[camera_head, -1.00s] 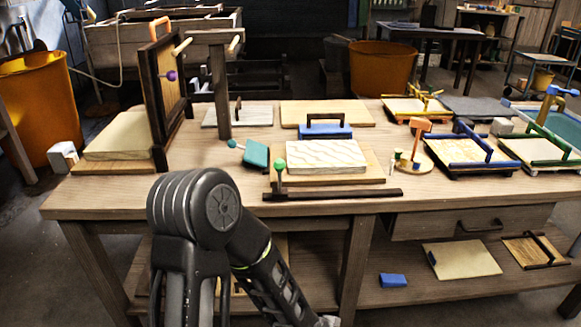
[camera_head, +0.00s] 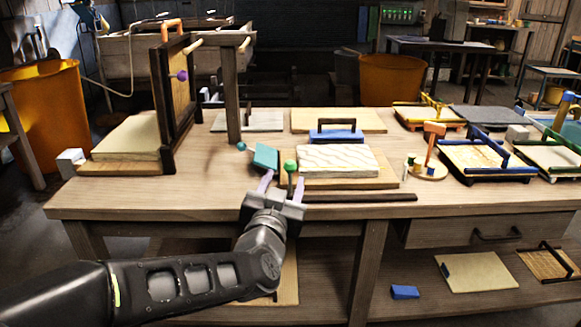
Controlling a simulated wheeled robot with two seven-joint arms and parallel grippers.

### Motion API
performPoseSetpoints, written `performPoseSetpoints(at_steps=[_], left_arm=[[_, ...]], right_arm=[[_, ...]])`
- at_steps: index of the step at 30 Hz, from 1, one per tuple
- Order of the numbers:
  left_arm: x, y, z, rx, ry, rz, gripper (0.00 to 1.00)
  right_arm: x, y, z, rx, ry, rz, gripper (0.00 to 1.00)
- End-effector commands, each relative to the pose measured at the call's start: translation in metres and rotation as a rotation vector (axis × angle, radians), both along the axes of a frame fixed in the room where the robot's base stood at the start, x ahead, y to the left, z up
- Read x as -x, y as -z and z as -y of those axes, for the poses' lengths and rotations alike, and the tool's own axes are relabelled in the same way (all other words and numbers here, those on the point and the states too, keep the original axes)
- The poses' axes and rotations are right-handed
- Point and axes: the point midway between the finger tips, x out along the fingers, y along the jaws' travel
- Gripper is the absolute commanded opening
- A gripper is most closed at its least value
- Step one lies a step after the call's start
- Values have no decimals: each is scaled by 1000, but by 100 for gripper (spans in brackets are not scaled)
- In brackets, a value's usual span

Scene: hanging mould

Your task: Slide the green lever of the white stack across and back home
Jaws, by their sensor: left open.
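The white stack (camera_head: 336,163) lies on a wooden board in the middle of the table, with a blue block and dark handle (camera_head: 336,135) behind it. The green lever (camera_head: 290,167) is upright at the stack's front left, by the left end of a dark rail (camera_head: 360,197) along the table's front edge. My left gripper (camera_head: 281,186) is open at the front edge, its pale fingers pointing away from me. The lever's ball shows above and between the fingers, and its lower stem is partly hidden by the gripper. I cannot tell whether they touch. My right gripper is not in view.
A teal block with a handle (camera_head: 265,157) lies just left of the lever. A dark upright frame (camera_head: 172,95) and a wooden post (camera_head: 232,95) stand at the left. An orange-topped stand (camera_head: 431,150) and framed moulds (camera_head: 487,157) are at the right.

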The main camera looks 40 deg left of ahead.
Motion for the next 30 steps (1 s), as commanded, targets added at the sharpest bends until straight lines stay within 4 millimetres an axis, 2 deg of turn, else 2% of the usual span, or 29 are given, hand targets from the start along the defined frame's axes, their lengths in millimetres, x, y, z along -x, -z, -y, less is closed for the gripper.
performPoseSetpoints(at_steps=[8, 18, 21, 25, 30], left_arm=[[-4, -2, -1, 3, 0, -4, 50], [-25, -6, -11, 3, 4, -7, 50], [-43, 3, -20, 2, 2, -3, 50], [-60, 2, -28, 2, 3, -1, 50], [-70, 1, -33, 2, 3, -2, 50]], right_arm=[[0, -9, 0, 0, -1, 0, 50], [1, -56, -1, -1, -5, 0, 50], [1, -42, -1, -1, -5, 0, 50], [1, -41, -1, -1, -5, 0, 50], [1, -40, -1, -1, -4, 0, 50]])
